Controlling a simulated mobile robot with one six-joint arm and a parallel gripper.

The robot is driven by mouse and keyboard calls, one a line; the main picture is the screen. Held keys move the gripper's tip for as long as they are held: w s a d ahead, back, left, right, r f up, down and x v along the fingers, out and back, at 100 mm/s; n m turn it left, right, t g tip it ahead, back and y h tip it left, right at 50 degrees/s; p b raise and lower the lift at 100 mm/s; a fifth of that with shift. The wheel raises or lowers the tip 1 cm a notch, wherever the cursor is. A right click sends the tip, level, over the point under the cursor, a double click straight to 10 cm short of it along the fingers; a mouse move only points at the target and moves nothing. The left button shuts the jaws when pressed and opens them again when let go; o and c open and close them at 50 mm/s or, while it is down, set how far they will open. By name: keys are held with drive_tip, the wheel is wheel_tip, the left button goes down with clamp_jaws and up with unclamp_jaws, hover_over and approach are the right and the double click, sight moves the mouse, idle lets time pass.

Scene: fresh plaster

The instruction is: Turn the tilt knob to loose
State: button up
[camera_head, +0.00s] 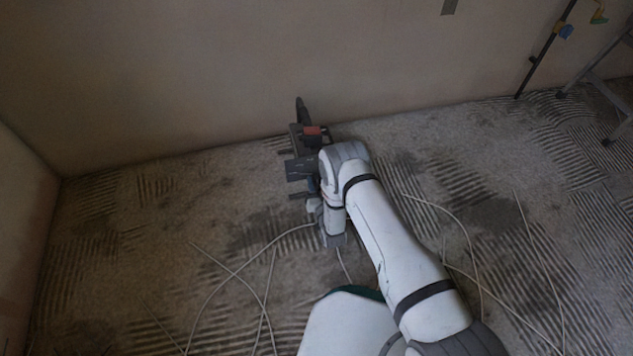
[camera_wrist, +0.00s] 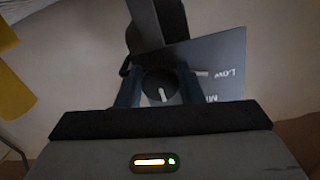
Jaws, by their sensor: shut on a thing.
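A round dark knob (camera_wrist: 157,81) with a short white pointer line shows in the wrist view. The pointer points toward the bottom of that picture. My gripper (camera_wrist: 159,88) is shut on the knob, one finger on each side. A grey panel (camera_wrist: 222,58) beside the knob carries the word LOW with a white tick, and part of a word starting MI. No word "loose" shows. In the head view the dark device (camera_head: 300,142), with a red part, stands by the wall; my arm hides part of it, and the knob cannot be made out there.
A dark upright part (camera_wrist: 142,25) rises behind the knob. A yellow thing (camera_wrist: 12,85) is at the left edge of the wrist view. Pale cables (camera_head: 222,282) lie on the patterned floor (camera_head: 120,240). A stepladder (camera_head: 598,58) and a dark pole (camera_head: 545,48) stand at right.

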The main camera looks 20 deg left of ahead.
drive_tip(key=shift+c, duration=1.4)
drive_tip(key=shift+s+a, duration=0.1)
drive_tip(key=shift+a, duration=0.1)
drive_tip(key=shift+d, duration=0.15)
